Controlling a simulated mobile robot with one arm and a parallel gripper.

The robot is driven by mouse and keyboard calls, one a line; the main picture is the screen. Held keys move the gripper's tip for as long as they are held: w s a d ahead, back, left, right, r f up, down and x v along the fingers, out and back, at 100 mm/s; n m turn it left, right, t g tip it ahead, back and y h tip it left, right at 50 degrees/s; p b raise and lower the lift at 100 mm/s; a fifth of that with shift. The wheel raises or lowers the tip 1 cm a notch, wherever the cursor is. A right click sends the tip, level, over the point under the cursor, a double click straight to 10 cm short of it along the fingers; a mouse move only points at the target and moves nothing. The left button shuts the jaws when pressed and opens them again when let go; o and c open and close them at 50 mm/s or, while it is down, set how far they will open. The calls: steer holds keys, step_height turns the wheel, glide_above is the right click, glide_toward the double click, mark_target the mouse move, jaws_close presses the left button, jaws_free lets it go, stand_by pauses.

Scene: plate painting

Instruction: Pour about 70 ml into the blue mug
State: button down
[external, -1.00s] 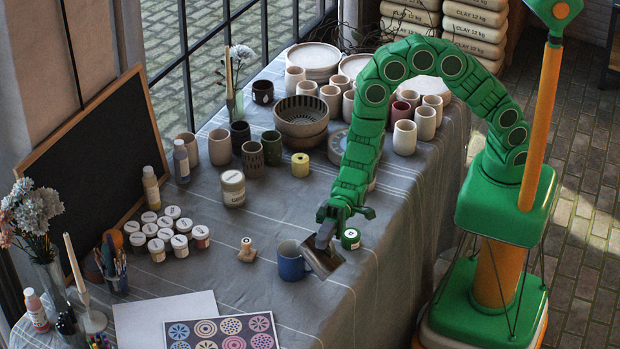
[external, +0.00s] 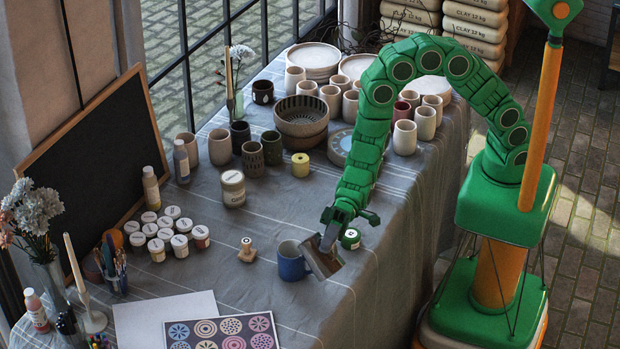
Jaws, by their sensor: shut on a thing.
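The blue mug (external: 291,261) stands upright on the cloth-covered table near its front edge. My gripper (external: 336,222) is right of and above the mug, shut on the handle of a grey, metallic-looking pitcher (external: 325,259). The pitcher is tilted, close beside the mug's right side at about rim height. I cannot tell whether the two touch. No stream of liquid is visible, and the contents of both vessels cannot be made out.
A small green jar (external: 351,240) stands just right of the pitcher. A small wooden stamp-like piece (external: 247,250) stands left of the mug. White-lidded jars (external: 179,245) cluster further left. A patterned sheet (external: 222,333) lies in front. Many cups and bowls (external: 302,122) fill the back.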

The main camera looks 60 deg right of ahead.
steer(key=shift+s+f+n, duration=0.25)
steer(key=shift+f+n, duration=0.05)
steer(key=shift+n, duration=0.1)
steer(key=shift+s+a+f+n+h, duration=0.1)
steer(key=shift+s+a+n+h, duration=0.1)
steer(key=shift+s+n, duration=0.25)
steer(key=shift+s+a+f+n+h, duration=0.1)
steer(key=shift+s+n+h, duration=0.15)
steer(key=shift+n, duration=0.2)
steer(key=s+a+f+n+t+h, duration=0.1)
steer(key=s+f+n+t, duration=0.1)
steer(key=s+f+n, duration=0.3)
steer(key=shift+s+a+f+n+h, duration=0.35)
steer(key=shift+s+f, duration=0.4)
steer(key=shift+f, duration=1.6)
